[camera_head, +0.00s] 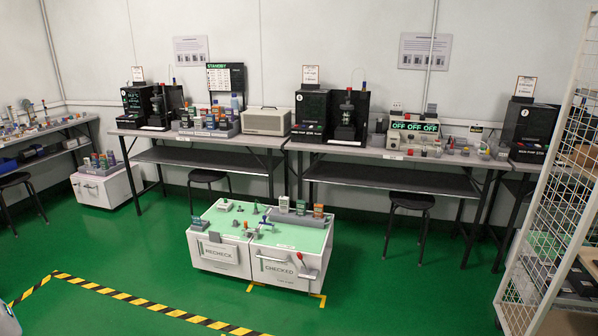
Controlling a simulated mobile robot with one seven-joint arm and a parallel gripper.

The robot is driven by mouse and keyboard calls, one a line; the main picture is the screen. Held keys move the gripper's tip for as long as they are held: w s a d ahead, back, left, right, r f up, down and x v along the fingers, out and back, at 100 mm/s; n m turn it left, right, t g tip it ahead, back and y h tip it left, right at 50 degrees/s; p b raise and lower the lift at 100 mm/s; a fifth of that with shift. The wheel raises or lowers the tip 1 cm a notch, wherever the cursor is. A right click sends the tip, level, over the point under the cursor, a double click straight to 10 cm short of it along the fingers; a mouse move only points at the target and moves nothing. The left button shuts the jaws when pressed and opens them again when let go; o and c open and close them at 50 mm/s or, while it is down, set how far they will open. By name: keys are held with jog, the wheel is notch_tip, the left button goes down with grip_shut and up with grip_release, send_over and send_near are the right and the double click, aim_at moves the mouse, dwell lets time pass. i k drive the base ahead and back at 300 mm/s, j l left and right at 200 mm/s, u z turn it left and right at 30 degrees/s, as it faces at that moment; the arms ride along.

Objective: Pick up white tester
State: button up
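A low white cabinet (222,272) with a mint green top stands on the floor in the middle of the head view. On its right half a grey rack (290,221) holds a short row of upright handheld testers. The leftmost one, a pale whitish tester (284,203), seems the best match for the white tester, but it is too small to be sure. Beside it stand a darker green-grey tester (301,207) and an orange-topped tester (318,210). A small pale object (225,205) lies at the cabinet's back left. My gripper is not in view.
The cabinet fronts read RECHECK and CHECKED. Small parts lie across its top. Benches with equipment (267,121) line the back wall, with black stools (409,203) before them. A white wire rack (550,180) stands at right. Green floor before the cabinet is clear, crossed by yellow-black tape (130,300).

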aim_at(284, 201)
jog(key=i, duration=1.75)
jog(key=i+j+z, duration=0.1)
jog(key=i, duration=1.6)
